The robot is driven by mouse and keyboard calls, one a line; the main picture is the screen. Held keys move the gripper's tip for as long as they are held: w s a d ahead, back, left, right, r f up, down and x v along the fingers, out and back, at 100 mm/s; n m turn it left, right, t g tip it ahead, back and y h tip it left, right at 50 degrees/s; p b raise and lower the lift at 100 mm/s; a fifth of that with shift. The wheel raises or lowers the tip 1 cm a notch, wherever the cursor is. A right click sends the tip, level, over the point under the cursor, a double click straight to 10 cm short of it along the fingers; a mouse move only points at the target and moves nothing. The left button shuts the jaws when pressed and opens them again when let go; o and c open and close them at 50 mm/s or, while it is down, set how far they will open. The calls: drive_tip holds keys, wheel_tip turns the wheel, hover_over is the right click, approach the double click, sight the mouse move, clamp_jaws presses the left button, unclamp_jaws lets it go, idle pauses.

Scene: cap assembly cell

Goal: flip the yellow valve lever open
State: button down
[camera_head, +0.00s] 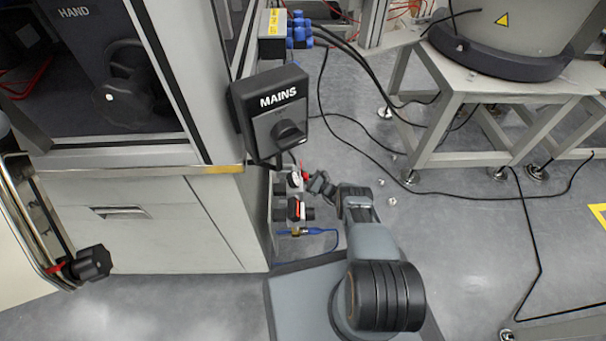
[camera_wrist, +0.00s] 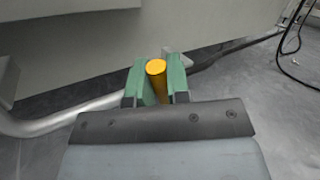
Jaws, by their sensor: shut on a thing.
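In the wrist view, the yellow valve lever (camera_wrist: 156,69) shows as a short yellow cylinder with a round end. It stands between the two green fingers of my gripper (camera_wrist: 157,82), which is shut on it. In the head view, my gripper (camera_head: 312,181) is small, at the side of the cabinet, close to the upper of two valve-like fittings (camera_head: 294,181) with red parts. I cannot make out the yellow lever in the head view. The valve body below the lever is hidden by my gripper in the wrist view.
A black MAINS switch box (camera_head: 271,112) juts out above my gripper. A lower red fitting (camera_head: 296,209) and a brass fitting with a blue hose (camera_head: 298,232) sit below. A silver pipe (camera_wrist: 45,125) curves at left in the wrist view. The floor to the right carries loose black cables (camera_head: 360,124).

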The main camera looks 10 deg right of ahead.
drive_tip(key=shift+s+f+n+y, duration=0.1)
drive_tip(key=shift+s+n+y, duration=0.15)
drive_tip(key=shift+n, duration=0.25)
drive_tip(key=c, duration=1.1)
unclamp_jaws()
drive_tip(key=v, duration=1.3)
drive_tip(key=shift+s+d, duration=0.2)
drive_tip(key=shift+d, duration=0.05)
drive_tip(key=shift+f, duration=0.15)
drive_tip(key=shift+c, duration=0.3)
